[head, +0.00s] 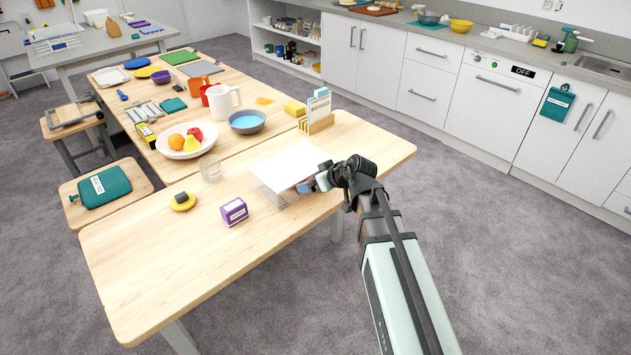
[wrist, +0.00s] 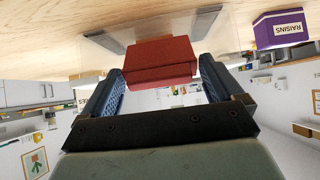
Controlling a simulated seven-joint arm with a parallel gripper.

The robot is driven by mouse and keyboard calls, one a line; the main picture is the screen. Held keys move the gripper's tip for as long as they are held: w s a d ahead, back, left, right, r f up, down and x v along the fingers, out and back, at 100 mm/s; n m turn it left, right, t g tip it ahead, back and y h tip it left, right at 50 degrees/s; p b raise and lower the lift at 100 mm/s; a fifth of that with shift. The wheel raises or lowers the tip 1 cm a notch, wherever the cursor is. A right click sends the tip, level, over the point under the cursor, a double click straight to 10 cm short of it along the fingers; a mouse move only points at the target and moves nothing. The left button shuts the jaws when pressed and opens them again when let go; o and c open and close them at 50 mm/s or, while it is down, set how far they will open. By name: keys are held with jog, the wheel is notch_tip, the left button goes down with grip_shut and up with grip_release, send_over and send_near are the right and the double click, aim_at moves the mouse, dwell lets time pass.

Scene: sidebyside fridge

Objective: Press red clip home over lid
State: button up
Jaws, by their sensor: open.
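A white lid (head: 290,163) sits on a low box with a clear side near the right end of the front table. My gripper (head: 312,184) is low at the box's right side, and its fingers partly hide that edge. In the wrist view the red clip (wrist: 158,50) lies between the two blue ridged fingers of my open gripper (wrist: 161,66). I cannot tell whether the fingers touch it. Pale, see-through box parts with grey strips (wrist: 107,43) show beyond the clip. The red clip cannot be made out in the head view.
A purple raisins box (head: 234,211) stands left of the lidded box and also shows in the wrist view (wrist: 281,28). A yellow round item (head: 182,201), a glass (head: 210,168) and a wooden rack (head: 318,123) are nearby. The table's front left is clear.

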jog(key=v, duration=1.3)
jog(key=shift+s+d, duration=0.1)
jog(key=shift+c, duration=0.2)
